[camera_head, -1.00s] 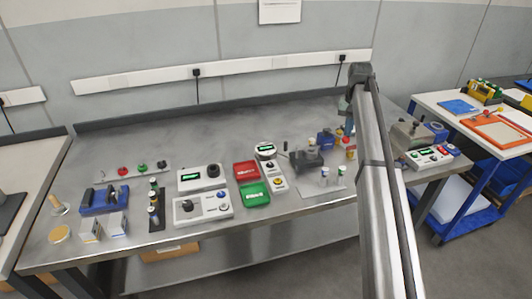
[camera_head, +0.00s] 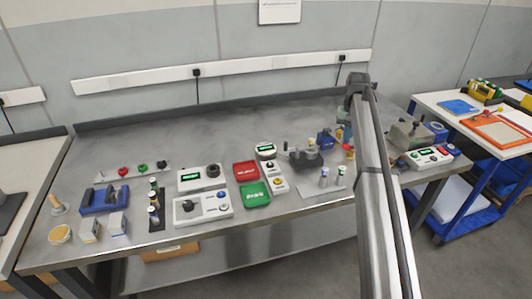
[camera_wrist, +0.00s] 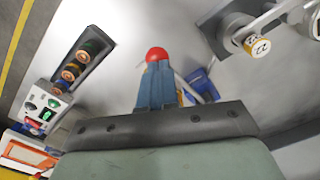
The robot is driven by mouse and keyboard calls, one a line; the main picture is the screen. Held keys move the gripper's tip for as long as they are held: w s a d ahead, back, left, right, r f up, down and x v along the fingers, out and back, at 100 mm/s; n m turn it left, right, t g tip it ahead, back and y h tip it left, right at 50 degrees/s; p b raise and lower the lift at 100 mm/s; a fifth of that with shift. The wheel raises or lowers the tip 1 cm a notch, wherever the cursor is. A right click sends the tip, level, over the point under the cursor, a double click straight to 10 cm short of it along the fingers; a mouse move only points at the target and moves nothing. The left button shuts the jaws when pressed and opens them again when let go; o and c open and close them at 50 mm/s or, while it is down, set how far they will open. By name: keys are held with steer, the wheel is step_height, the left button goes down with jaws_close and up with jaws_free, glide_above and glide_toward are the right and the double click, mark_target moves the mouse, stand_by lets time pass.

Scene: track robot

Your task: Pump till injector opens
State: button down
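A red ball knob (camera_wrist: 157,54) shows at the tips of my gripper (camera_wrist: 156,72) in the wrist view. My two blue-grey fingers are close together, so the gripper looks shut. The knob is just beyond the fingertips; I cannot tell whether it is held or only touched. A pale rod and a blue part show behind the fingers. In the head view a small red part (camera_head: 348,147) shows beside my arm, which hides the gripper there. A dark device with a black handle (camera_head: 304,158) stands left of my arm. I cannot make out an injector or any spray.
A stand with small vials (camera_head: 322,189) is near the front edge. A grey box (camera_head: 408,136) and control panel (camera_head: 428,157) are on the right.

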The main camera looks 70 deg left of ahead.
steer(key=shift+f, duration=1.7)
steer(key=shift+r, duration=0.2)
step_height(320, 180, up, 10)
stand_by(0.6)
stand_by(0.5)
